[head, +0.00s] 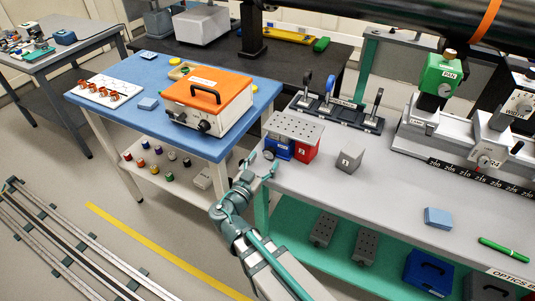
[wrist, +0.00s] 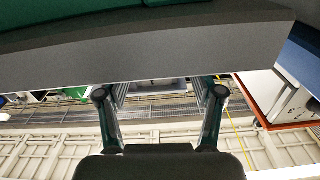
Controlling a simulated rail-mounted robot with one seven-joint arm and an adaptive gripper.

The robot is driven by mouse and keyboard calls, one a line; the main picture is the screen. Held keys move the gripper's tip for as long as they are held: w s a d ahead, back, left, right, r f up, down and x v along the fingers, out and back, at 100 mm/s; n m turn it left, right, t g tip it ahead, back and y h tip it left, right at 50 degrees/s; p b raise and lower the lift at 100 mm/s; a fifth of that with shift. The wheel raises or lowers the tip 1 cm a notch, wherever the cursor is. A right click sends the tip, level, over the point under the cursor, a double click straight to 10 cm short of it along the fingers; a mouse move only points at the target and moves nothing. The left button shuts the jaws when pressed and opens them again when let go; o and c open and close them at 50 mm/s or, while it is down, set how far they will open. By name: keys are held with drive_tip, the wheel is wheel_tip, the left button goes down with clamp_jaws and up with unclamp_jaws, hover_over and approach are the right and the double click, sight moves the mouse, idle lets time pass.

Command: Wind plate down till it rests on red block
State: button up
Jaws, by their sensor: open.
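A grey perforated plate (head: 293,128) is on top of a blue stand (head: 278,150) at the left end of the grey bench. A red block (head: 306,148) is at the stand's right, under the plate's right part. I cannot tell whether the plate touches the red block. A small dark round part (head: 268,155), perhaps a knob, shows low on the stand's left. My gripper (head: 260,163) is open and empty just in front and left of the stand. In the wrist view its two fingers (wrist: 160,94) are apart below a grey edge; neither plate nor red block is recognisable there.
A grey cube (head: 348,158) stands right of the red block. Upright optics mounts (head: 335,108) are behind. The blue table (head: 228,146) with an orange-topped box (head: 208,97) is left. The bench (head: 390,200) is clear at front centre.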

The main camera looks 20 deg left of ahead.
sight(269, 157)
drive_tip(key=shift+w+d, duration=0.15)
drive_tip(key=shift+w, duration=0.6)
drive_tip(key=shift+w+d, duration=0.1)
drive_tip(key=shift+w, duration=0.65)
drive_tip(key=c, duration=1.1)
drive_tip(key=n+b, duration=0.1)
drive_tip(key=b, duration=0.1)
drive_tip(key=shift+f+n+b, duration=0.3)
drive_tip(key=shift+n+b, duration=0.1)
drive_tip(key=shift+c, duration=0.2)
drive_tip(key=shift+r+n+b, duration=0.15)
drive_tip(key=shift+n+b, duration=0.4)
drive_tip(key=shift+n, duration=0.25)
drive_tip(key=shift+r+n+b, duration=0.15)
drive_tip(key=shift+n+b, duration=0.4)
drive_tip(key=shift+n, duration=0.25)
drive_tip(key=o, duration=1.1)
drive_tip(key=shift+o, duration=0.2)
drive_tip(key=shift+s, duration=0.1)
